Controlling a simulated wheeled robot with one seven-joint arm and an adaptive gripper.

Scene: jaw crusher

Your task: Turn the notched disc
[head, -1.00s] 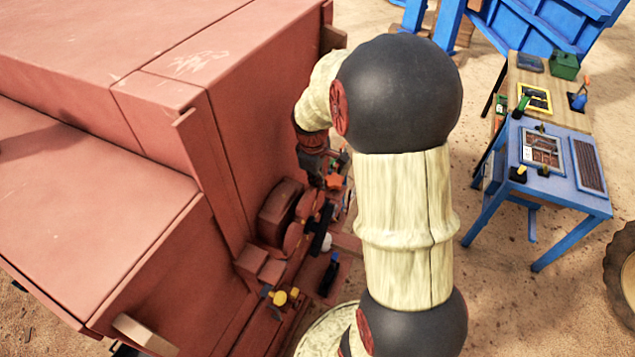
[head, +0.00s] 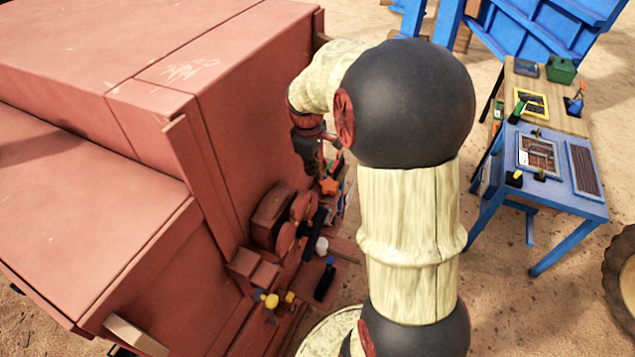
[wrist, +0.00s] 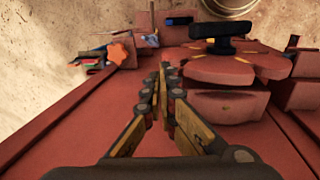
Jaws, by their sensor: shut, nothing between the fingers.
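The notched disc (wrist: 222,70) is red and lobed, with yellow marks and a black bar handle (wrist: 222,45) across its top. It lies right of my gripper (wrist: 165,80) in the wrist view. My gripper's fingers are together and empty, pointing along the red machine face. The fingertips look apart from the disc; their depth relative to it is hard to judge. In the head view, round red parts (head: 286,238) show low on the machine's side beside a black bar, and my gripper (head: 329,165) is small and partly hidden behind my arm.
The big red crusher body (head: 170,120) fills the left. An orange star knob (wrist: 122,52) sits left of my fingers. Yellow knobs (head: 272,299) and a blue-black handle (head: 326,278) stand lower down. A blue table (head: 565,200) with tools stands at the right, past open sand.

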